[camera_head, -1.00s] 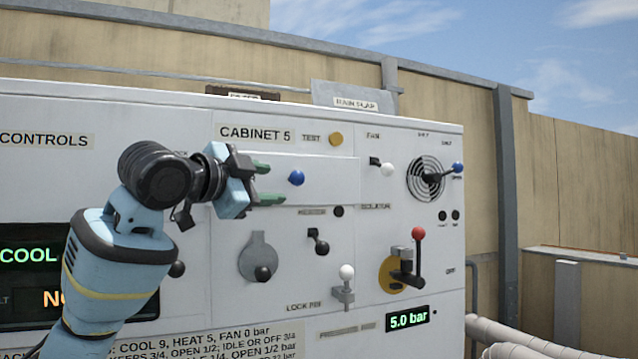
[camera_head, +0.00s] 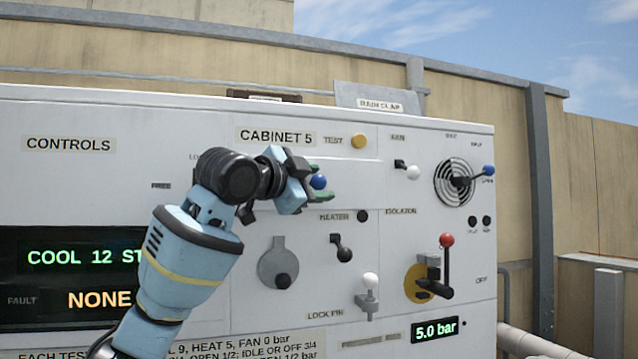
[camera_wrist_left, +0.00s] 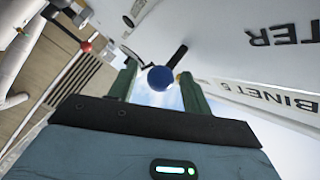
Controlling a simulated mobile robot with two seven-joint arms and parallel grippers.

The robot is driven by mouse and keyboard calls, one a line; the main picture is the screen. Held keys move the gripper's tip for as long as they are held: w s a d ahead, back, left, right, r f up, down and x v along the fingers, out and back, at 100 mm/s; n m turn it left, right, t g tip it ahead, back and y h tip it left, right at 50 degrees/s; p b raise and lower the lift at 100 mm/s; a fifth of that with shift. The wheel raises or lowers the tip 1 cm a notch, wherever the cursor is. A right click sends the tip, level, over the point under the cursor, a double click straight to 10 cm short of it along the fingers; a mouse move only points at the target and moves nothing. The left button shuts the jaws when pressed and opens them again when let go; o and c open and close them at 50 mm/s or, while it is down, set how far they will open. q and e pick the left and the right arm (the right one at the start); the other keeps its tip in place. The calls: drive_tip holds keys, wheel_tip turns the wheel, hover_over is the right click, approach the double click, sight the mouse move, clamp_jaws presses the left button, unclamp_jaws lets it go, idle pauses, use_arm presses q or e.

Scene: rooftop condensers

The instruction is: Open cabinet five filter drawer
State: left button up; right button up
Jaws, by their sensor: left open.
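Cabinet 5 (camera_head: 225,255) is a white panel under a "CABINET 5" label. A wide pale drawer front (camera_head: 355,172) with a blue ball knob (camera_head: 319,182) sits below that label and looks flush with the panel. My left gripper (camera_head: 317,183) is open, with its green fingers on either side of the knob. In the left wrist view the blue knob (camera_wrist_left: 160,77) shows between the two fingers, with a visible gap on each side. My left wrist hides the drawer's left part and any label there. My right gripper is out of view.
Near the drawer are a yellow test button (camera_head: 359,141), a white fan knob (camera_head: 413,172), a black heater lever (camera_head: 342,247), a white lock pin (camera_head: 369,284) and a red-tipped isolator lever (camera_head: 446,262). A display (camera_head: 435,330) reads 5.0 bar.

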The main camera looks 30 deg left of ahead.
use_arm(q)
drive_tip(key=shift+w+d, duration=0.1)
drive_tip(key=shift+w, duration=0.5)
clamp_jaws()
